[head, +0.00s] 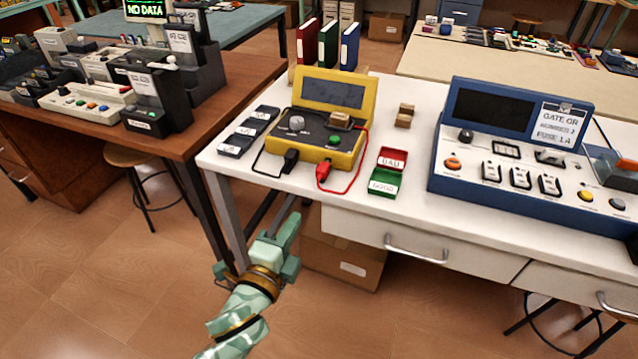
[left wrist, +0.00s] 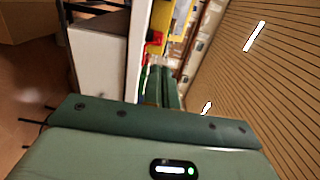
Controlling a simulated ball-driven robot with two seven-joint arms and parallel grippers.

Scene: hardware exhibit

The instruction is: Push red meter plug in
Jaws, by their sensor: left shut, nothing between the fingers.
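The red meter plug (head: 323,172) is at the front edge of the yellow meter (head: 345,157), with a red lead curving from it; I cannot tell how deep it sits. A black plug (head: 290,160) is beside it to the left. My left gripper (head: 292,222) is in front of and below the white table's front edge, apart from the plug, with its fingers together and empty. In the left wrist view the closed green fingers (left wrist: 162,88) point toward the table, and the yellow meter (left wrist: 178,18) shows at the top. My right gripper is not in view.
Red and green trays (head: 382,189) stand right of the meter, dark labelled boxes (head: 237,139) left of it. A blue console (head: 500,150) fills the table's right side. A cardboard box (head: 345,262) and drawer handle (head: 415,252) are below the front edge.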

